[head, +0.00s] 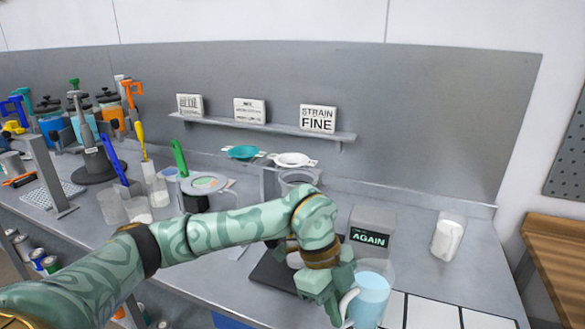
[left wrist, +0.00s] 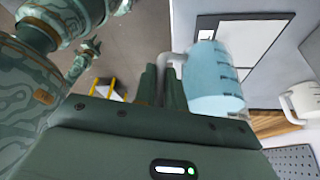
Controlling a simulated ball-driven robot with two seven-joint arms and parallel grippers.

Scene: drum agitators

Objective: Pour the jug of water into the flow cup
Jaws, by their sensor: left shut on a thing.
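The water jug (head: 371,297) is clear with light-blue water in it and stands about upright at the bench's front, low in the head view. My left gripper (head: 344,304) is shut on its handle; the jug also shows in the left wrist view (left wrist: 213,80), beside the fingers (left wrist: 168,85). A grey metal cup (head: 297,179), which looks like the flow cup, stands behind my left wrist, and my arm hides its lower part. I cannot tell whether the jug touches the bench. A small green hand (left wrist: 85,52), likely my right gripper, shows far off in the left wrist view.
A display box reading AGAIN (head: 370,232) stands behind the jug, by a dark plate (head: 273,270). A jug of white stuff (head: 447,236) stands at right on clear bench. Strainers (head: 292,160), beakers and tools crowd the left and back. White panels (head: 433,311) lie right of the water jug.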

